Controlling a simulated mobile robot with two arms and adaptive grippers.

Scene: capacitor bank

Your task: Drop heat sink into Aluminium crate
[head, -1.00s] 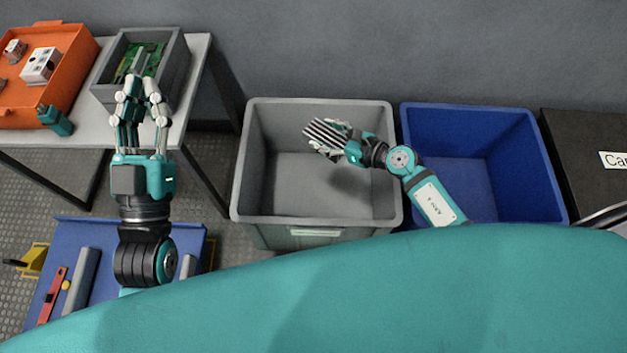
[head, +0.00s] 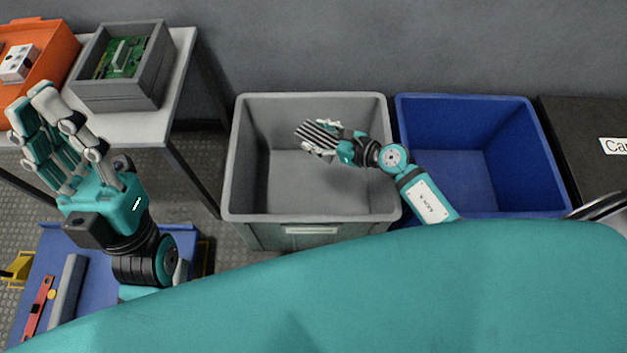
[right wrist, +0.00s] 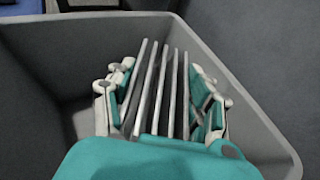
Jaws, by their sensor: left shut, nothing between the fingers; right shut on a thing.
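The heat sink (head: 316,134), a block of light metal fins with dark gaps, is held in my right gripper (head: 322,141) over the grey crate (head: 240,205). In the right wrist view the heat sink (right wrist: 160,85) sits between the fingers of my right gripper (right wrist: 160,100), with the crate's rim (right wrist: 265,130) around it. The crate's label is too small to read, and no other contents show in it. My left gripper (head: 55,135) is shut and empty, in front of the table at the left.
A blue crate (head: 540,150) stands right of the grey one, then a black box (head: 590,130). A grey bin (head: 150,90) with a green circuit board (head: 122,58) and an orange tray (head: 60,42) sit on the table (head: 178,70). A blue cart (head: 95,290) holds bars.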

